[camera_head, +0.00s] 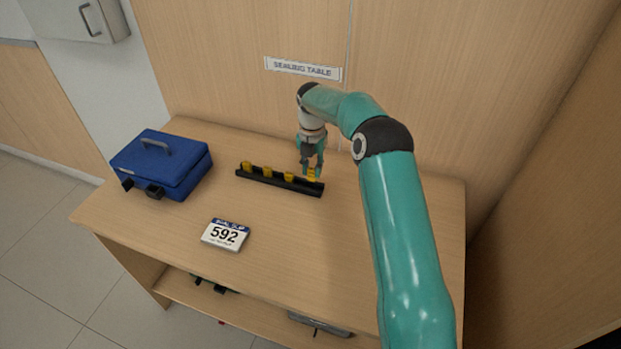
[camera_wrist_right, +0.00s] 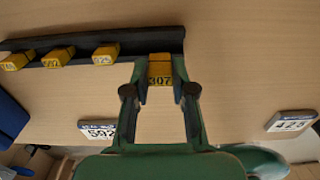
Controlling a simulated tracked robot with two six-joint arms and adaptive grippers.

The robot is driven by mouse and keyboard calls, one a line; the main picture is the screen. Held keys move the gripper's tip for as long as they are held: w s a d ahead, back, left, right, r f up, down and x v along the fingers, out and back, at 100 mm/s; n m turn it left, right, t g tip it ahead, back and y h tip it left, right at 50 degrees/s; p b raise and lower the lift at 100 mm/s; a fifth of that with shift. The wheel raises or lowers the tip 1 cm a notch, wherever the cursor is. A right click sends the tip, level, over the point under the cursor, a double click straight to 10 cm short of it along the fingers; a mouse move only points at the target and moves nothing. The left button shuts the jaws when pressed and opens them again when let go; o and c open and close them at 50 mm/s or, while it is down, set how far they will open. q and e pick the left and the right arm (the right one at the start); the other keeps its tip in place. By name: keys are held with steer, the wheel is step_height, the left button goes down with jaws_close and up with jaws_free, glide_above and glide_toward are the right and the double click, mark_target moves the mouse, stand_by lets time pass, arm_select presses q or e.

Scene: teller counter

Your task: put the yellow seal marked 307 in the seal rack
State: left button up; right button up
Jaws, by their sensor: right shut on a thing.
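The yellow seal marked 307 (camera_wrist_right: 160,76) is between the fingers of my right gripper (camera_wrist_right: 160,90), which is shut on it. In the head view this gripper (camera_head: 312,168) points down at the right end of the black seal rack (camera_head: 258,178), with the seal (camera_head: 313,175) at its fingertips. The rack also shows in the wrist view (camera_wrist_right: 140,45). The seal overlaps the rack there; I cannot tell whether it is seated in it. Several other yellow seals stand along the rack to the left. My left gripper is not in view.
A blue case (camera_head: 165,165) stands at the table's left. A card reading 592 (camera_head: 226,234) lies in front of the rack. Another number card (camera_wrist_right: 290,121) shows at the right in the wrist view.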

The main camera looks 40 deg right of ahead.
mark_target(312, 180)
steer(key=shift+f, duration=2.1)
steer(key=shift+f, duration=0.1)
steer(key=o, duration=0.9)
step_height(312, 180, up, 12)
steer(key=shift+r, duration=0.2)
